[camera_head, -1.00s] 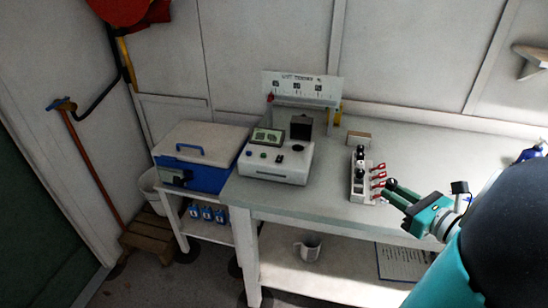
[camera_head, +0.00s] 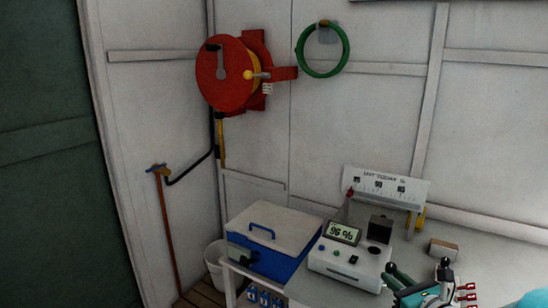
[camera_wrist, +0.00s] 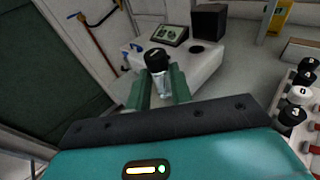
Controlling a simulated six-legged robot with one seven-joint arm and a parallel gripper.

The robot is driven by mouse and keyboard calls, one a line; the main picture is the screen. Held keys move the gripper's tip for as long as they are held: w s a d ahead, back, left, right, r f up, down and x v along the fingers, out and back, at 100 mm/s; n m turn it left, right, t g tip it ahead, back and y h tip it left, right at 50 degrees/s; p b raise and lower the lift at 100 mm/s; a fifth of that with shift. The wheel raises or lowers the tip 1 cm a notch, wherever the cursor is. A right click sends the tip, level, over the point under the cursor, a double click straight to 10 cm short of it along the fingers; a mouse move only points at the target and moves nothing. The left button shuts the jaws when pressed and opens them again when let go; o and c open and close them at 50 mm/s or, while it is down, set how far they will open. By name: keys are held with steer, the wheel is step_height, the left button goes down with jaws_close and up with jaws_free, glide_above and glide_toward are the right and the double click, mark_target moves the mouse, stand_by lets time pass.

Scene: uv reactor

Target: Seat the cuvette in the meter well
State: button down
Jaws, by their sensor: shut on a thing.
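My gripper (camera_wrist: 161,88) is shut on a clear cuvette (camera_wrist: 160,84) with a black cap, seen in the wrist view. The cuvette's lower part is between the green fingers. In the head view my gripper (camera_head: 396,277) is at the lower right, just right of the meter. The white meter (camera_head: 345,266) stands on the bench with its display reading 96 %. Its black lid (camera_head: 380,229) stands open. The dark round well (camera_wrist: 196,49) shows on the meter's top in the wrist view, beyond and right of the cuvette. The cuvette is apart from the well.
A rack with several black- and white-capped, numbered vials (camera_wrist: 292,115) and red clips stands right of my gripper. A small brown block (camera_head: 443,248) lies behind it. A sign board (camera_head: 386,187) stands behind the meter. A blue cooler with a white lid (camera_head: 270,236) is left of the meter.

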steer(key=w+a+f, duration=0.3)
steer(key=a+f, duration=0.1)
steer(key=a, duration=0.4)
steer(key=w+a+f+y, duration=0.1)
steer(key=w+a+f, duration=0.3)
steer(key=a, duration=0.4)
steer(key=shift+a+n, duration=0.4)
steer(key=shift+d, duration=0.1)
